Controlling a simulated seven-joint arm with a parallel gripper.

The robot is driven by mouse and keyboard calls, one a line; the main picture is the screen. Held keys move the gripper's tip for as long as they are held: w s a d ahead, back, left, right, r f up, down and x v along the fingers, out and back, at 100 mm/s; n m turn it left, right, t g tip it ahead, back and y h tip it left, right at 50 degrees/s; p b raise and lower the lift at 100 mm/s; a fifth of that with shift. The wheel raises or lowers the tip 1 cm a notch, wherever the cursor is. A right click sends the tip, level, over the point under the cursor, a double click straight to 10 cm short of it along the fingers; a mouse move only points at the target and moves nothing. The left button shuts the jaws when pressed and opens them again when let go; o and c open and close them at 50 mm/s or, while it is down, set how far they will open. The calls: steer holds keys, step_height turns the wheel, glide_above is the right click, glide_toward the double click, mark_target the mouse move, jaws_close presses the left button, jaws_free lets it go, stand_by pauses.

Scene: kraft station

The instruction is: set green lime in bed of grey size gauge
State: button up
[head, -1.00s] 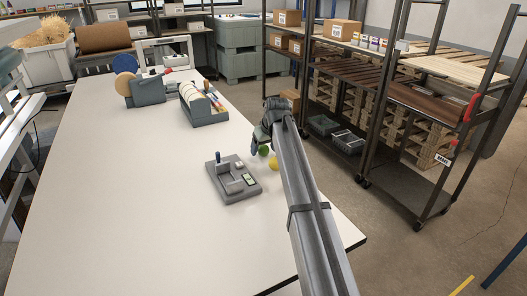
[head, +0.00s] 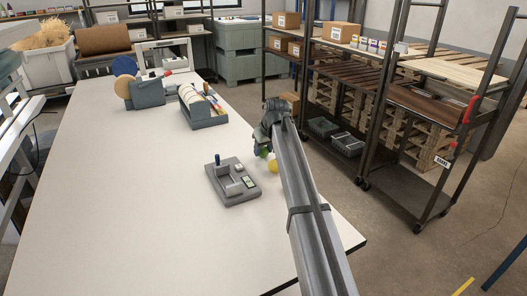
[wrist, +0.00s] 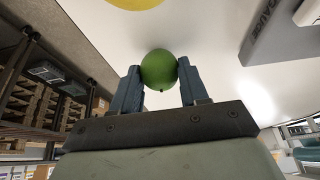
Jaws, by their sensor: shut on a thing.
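The green lime (wrist: 158,70) sits between the two fingers of my gripper (wrist: 158,84) in the wrist view, and the gripper is shut on it. In the head view my gripper (head: 264,148) is just right of the grey size gauge (head: 233,182), and the lime (head: 264,153) shows only in part. A corner of the gauge (wrist: 285,35) shows at the upper right of the wrist view. Its bed appears empty, though details are small.
A yellow fruit (head: 272,166) lies on the table (head: 120,200) close to my gripper, partly hidden by my arm. A grey bin with dividers (head: 203,108) and a tape dispenser (head: 147,92) stand further back. The table's front left is clear.

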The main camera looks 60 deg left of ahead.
mark_target(263, 148)
step_height(263, 148, up, 9)
steer(key=shift+s+f, duration=0.1)
steer(key=s+d+r+n, duration=0.1)
steer(key=s+d, duration=0.1)
steer(key=s, duration=0.6)
steer(key=s+d+r+n, duration=0.1)
steer(key=s+d, duration=0.2)
steer(key=s, duration=0.5)
steer(key=s+d+f+m, duration=0.1)
steer(key=d+m, duration=0.1)
steer(key=d, duration=0.5)
steer(key=shift+s+d+f, duration=0.15)
steer(key=shift+s+f, duration=0.2)
steer(key=shift+s, duration=0.05)
steer(key=shift+f, duration=2.75)
steer(key=shift+f, duration=0.7)
